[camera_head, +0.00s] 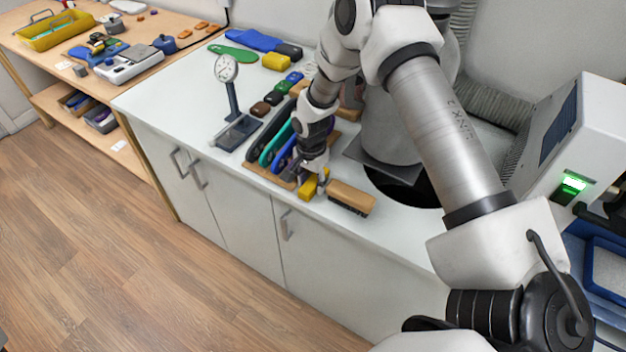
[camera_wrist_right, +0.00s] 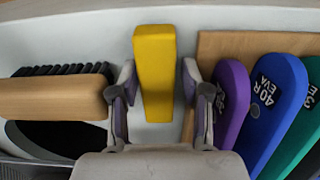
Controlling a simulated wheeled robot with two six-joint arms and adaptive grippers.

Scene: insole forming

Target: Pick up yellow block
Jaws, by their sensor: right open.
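A yellow block (camera_head: 308,188) lies on the white counter near its front edge, partly hidden by my right gripper (camera_head: 317,177) in the head view. In the right wrist view the yellow block (camera_wrist_right: 155,65) lies ahead of my right gripper (camera_wrist_right: 159,78), its near end between the two open fingers. A gap shows on both sides, so the fingers do not appear to touch it. My left gripper is not in view.
A wooden-backed brush (camera_head: 351,196) lies close on the right of the block; it also shows in the wrist view (camera_wrist_right: 52,97). A wooden rack (camera_head: 268,174) of coloured insoles stands on the left.

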